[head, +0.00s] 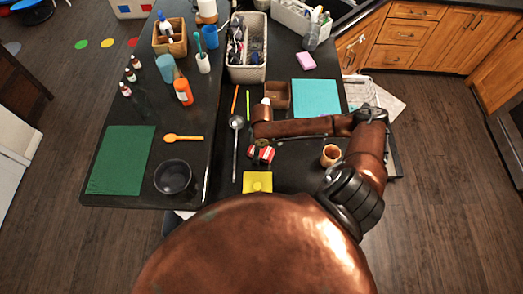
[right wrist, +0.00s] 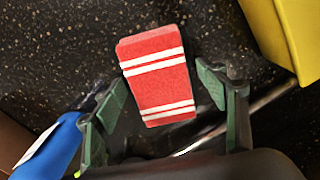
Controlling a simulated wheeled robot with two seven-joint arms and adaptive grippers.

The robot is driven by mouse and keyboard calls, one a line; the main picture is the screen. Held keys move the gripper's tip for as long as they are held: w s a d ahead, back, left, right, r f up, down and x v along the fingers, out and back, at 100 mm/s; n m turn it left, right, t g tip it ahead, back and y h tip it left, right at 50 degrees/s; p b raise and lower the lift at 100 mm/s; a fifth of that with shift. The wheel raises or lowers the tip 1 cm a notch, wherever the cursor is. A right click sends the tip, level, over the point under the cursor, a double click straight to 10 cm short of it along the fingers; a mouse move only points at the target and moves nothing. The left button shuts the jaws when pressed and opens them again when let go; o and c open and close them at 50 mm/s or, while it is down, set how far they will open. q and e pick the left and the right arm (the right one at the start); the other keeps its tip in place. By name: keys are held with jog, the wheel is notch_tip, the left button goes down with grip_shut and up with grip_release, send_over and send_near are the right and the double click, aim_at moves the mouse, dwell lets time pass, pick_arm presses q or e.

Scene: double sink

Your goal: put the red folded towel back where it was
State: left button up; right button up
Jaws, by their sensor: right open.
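The red folded towel (right wrist: 158,75) has white stripes and lies on the dark speckled counter in the right wrist view. In the head view its red and white parts (head: 267,155) show beside my right gripper (head: 260,148), which partly hides it. In the right wrist view my right gripper (right wrist: 163,92) is open, with one green-grey finger on each side of the towel's near end. A gap shows between each finger and the towel. My left gripper is not in view.
A yellow square item (head: 257,182) lies close in front of the towel, and a long metal ladle (head: 236,150) lies to its left. A brown cup (head: 331,155) stands to the right. A brown box (head: 277,95) and turquoise mat (head: 316,98) are behind. A blue object (right wrist: 50,148) is near the left finger.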

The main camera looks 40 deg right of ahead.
aim_at(262, 151)
jog(key=shift+r, duration=0.1)
notch_tip(262, 151, up, 12)
dwell(0.5)
